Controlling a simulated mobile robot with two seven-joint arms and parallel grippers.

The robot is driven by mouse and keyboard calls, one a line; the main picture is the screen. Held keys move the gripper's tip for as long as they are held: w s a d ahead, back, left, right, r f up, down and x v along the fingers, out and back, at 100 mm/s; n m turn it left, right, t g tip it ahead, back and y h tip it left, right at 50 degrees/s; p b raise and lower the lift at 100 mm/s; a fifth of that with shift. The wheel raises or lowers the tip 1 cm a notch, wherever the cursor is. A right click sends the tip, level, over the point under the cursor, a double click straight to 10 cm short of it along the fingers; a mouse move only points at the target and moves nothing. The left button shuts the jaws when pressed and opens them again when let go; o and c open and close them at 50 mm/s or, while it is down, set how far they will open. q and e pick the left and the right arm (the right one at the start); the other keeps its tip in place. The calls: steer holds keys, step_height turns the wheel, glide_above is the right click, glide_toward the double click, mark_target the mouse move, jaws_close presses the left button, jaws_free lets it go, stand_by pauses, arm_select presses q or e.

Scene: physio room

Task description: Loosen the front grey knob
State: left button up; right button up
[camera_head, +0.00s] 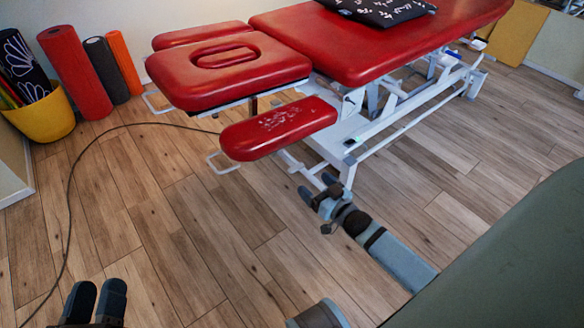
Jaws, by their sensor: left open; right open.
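The red treatment table (345,45) stands on a white metal frame (395,125), with a red head section (270,75) and a lower red armrest pad (265,140) at its near end. A small dark grey part (349,143) sits on the frame's near end; I cannot tell whether it is the front grey knob. My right gripper (317,187) is open and looks empty, near the frame's near foot and right of the armrest pad. My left gripper (98,288) is open and empty at the bottom left, far from the table.
A yellow bucket (45,118) and red (75,75), dark (106,70) and orange (125,62) rolls stand at the back left. A dark cable (69,205) runs over the wooden floor. A black patterned cushion (380,10) lies on the table. Floor left of the pad is largely clear.

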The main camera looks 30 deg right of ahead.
mark_target(298, 170)
steer(key=w+b, duration=0.1)
steer(key=w, duration=0.2)
steer(key=w+b, duration=0.1)
steer(key=w, duration=0.3)
steer(key=w+a+b, duration=0.1)
steer(key=w, duration=0.2)
steer(key=shift+w, duration=0.25)
arm_select(q)
steer(key=f+g, duration=0.1)
steer(key=f, duration=0.1)
steer(key=f+g, duration=0.1)
steer(key=f, duration=0.2)
steer(key=shift+d+f+m, duration=0.15)
steer(key=shift+d+m, duration=0.05)
steer(key=shift+m, duration=0.1)
arm_select(e)
steer(key=c, duration=0.9)
